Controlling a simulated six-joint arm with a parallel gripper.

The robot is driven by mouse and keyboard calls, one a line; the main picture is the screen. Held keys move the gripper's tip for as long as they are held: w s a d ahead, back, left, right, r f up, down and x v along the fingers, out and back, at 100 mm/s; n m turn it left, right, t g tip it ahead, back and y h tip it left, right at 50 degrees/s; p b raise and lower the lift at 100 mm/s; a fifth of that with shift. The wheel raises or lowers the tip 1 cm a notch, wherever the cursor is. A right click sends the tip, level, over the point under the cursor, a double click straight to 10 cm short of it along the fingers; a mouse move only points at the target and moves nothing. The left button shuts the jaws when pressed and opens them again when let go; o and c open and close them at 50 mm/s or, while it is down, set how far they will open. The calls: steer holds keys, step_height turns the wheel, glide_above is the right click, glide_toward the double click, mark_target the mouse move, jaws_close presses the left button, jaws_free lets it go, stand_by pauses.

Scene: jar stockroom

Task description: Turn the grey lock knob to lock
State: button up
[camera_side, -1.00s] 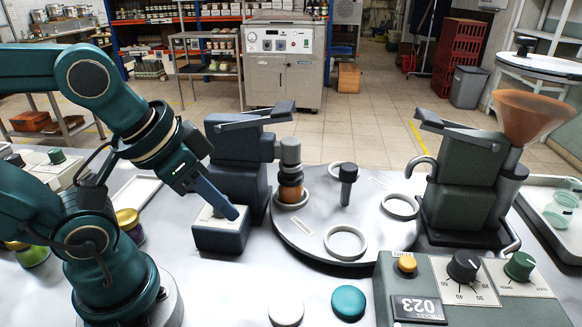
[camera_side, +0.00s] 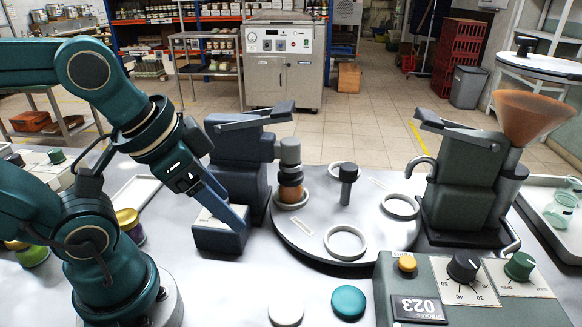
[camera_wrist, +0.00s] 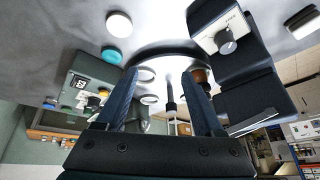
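The grey lock knob (camera_wrist: 226,43) sits on the white top plate of a small dark blue block (camera_wrist: 213,16), at the upper right of the wrist view. In the side view the block (camera_side: 219,239) stands left of the round turntable, and my gripper's fingers hide the knob. My gripper (camera_side: 236,222) hangs over this block, tilted down to the right. In the wrist view its two blue fingers (camera_wrist: 161,72) are apart with nothing between them. The knob shows outside the right-hand finger there, not between the fingers.
A dark blue press (camera_side: 240,150) stands close behind the block. The turntable (camera_side: 305,235) carries pale rings and a brown jar (camera_side: 291,192) under the press head. A control panel (camera_side: 455,300) with dials is at front right. The table in front of the block is clear.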

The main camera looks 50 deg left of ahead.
steer(key=w+a+f+g, duration=0.1)
steer(key=a+g, duration=0.1)
steer(key=a, duration=0.2)
steer(key=w+a+f+g, duration=0.1)
steer(key=w+a, duration=0.1)
steer(key=a, duration=0.2)
steer(key=w+a+f+g, duration=0.1)
steer(key=a+g, duration=0.1)
steer(key=a, duration=0.2)
steer(key=shift+w+a+f+m+g, duration=0.1)
steer(key=shift+w+m+g, duration=0.2)
steer(key=shift+s+a+f, duration=0.15)
steer(key=shift+f, duration=2.5)
jaws_close()
